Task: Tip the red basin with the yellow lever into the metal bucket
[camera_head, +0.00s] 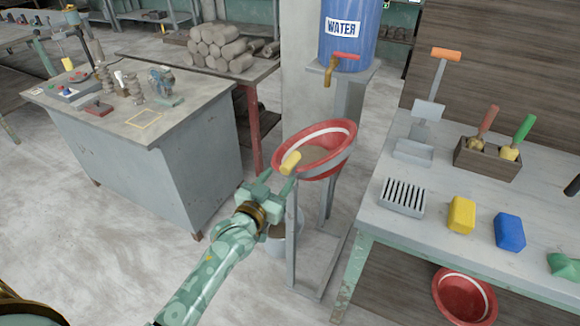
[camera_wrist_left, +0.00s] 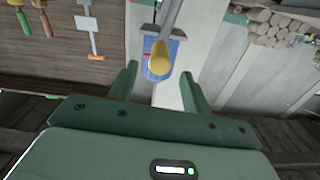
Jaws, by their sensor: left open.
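The red basin (camera_head: 322,172) with a white band sits tilted on a grey metal stand, brownish inside. The yellow lever (camera_head: 290,162) sticks out from its near left side. My left gripper (camera_head: 272,188) is open and empty just below the lever's yellow end. In the left wrist view the yellow lever end (camera_wrist_left: 161,57) shows just beyond and between the fingertips of my left gripper (camera_wrist_left: 160,80); contact cannot be seen. The metal bucket (camera_head: 275,244) stands low by the stand, mostly hidden behind my left arm. My right gripper is not in view.
A blue water tank (camera_head: 349,45) stands behind the basin. The right bench (camera_head: 400,225) holds a scoop, a tool box, a yellow block and a blue block. Another red basin (camera_head: 465,297) lies below it. A grey cabinet (camera_head: 150,150) stands left; floor between is clear.

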